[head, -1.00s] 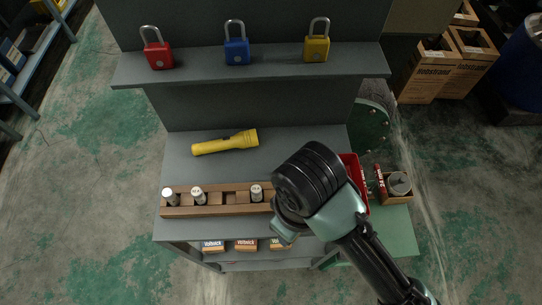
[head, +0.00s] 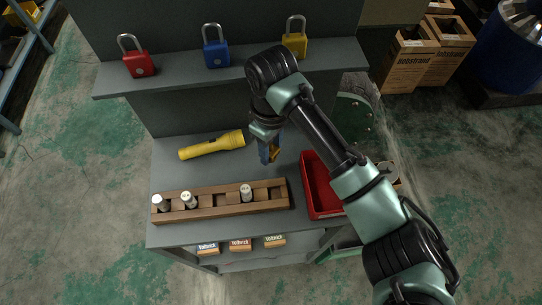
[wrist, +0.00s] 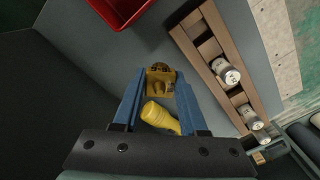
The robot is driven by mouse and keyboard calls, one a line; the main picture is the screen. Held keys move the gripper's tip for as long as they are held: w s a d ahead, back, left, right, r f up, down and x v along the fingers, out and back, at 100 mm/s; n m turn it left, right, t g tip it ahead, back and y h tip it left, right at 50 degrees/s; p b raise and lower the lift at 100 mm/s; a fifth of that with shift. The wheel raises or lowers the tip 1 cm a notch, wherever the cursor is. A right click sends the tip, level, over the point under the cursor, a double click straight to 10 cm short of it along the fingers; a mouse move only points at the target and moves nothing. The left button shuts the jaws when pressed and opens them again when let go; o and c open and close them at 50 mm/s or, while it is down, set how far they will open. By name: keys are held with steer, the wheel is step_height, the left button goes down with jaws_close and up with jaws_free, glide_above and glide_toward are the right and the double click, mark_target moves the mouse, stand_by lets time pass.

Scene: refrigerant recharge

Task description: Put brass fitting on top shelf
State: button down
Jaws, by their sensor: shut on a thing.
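The brass fitting (wrist: 160,75) is between the blue fingertips of my gripper (wrist: 158,88) in the wrist view. In the head view my gripper (head: 268,148) points down with the brass fitting (head: 274,154) at its tips, above the right part of the workbench (head: 225,170). The gripper is shut on the fitting. The top shelf (head: 180,75) is the grey ledge at the back. It carries a red padlock (head: 137,64), a blue padlock (head: 215,54) and a yellow padlock (head: 295,44). My arm covers part of its right end.
A yellow flashlight (head: 212,145) lies left of the gripper. A wooden rack (head: 220,207) with several cylinders stands at the front. A red bin (head: 318,190) is at the right, partly behind my arm. Shelf room shows between the padlocks.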

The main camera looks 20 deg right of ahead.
mark_target(271, 168)
step_height(271, 168, down, 5)
steer(key=shift+r, duration=0.1)
steer(key=shift+w+f+p, duration=0.15)
steer(key=shift+f+p, duration=0.15)
steer(key=shift+f, duration=0.05)
steer(key=shift+f, duration=0.1)
steer(key=shift+c, duration=2.2)
jaws_free()
step_height(271, 168, up, 8)
steer(key=shift+f, duration=0.1)
